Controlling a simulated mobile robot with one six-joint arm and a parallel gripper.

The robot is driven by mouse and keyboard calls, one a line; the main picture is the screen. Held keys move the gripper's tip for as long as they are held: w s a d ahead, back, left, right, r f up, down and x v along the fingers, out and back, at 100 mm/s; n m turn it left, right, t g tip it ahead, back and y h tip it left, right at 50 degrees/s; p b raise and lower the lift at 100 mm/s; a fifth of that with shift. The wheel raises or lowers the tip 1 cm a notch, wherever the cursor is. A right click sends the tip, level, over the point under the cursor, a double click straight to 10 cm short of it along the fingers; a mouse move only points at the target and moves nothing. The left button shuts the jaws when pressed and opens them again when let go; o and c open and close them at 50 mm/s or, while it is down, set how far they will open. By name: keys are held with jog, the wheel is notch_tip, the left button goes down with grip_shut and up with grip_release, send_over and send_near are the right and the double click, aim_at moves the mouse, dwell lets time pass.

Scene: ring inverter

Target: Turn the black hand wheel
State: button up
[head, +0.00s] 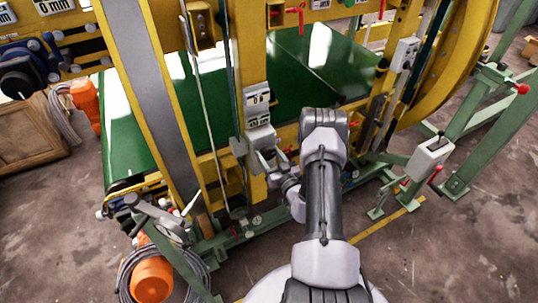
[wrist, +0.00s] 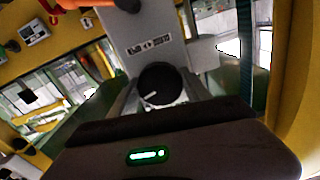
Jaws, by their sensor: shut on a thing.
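The black hand wheel (wrist: 160,82) is a small round black knob with a white mark, seen in the wrist view at the foot of a grey plate (wrist: 152,40) with printed markings. My gripper (head: 266,152) is at the grey unit (head: 258,112) on the yellow upright in the head view. Its jaws are shut on the hand wheel, which sits between the fingers in the wrist view. In the head view the gripper and its wrist hide the wheel. The dark gripper body with a green light fills the bottom of the wrist view.
Yellow uprights (head: 137,80) and a rod (head: 200,90) stand left of my gripper. A green belt surface (head: 300,75) lies behind. A green frame with a grey box (head: 430,160) stands to the right. An orange motor (head: 152,277) and coiled cable lie at lower left.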

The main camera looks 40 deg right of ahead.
jog(key=shift+r, duration=0.1)
jog(key=o, duration=1.4)
jog(key=shift+w, duration=0.1)
jog(key=v, duration=1.7)
jog(key=shift+s+a+p, duration=0.15)
jog(key=shift+s+p, duration=0.1)
jog(key=shift+p, duration=0.1)
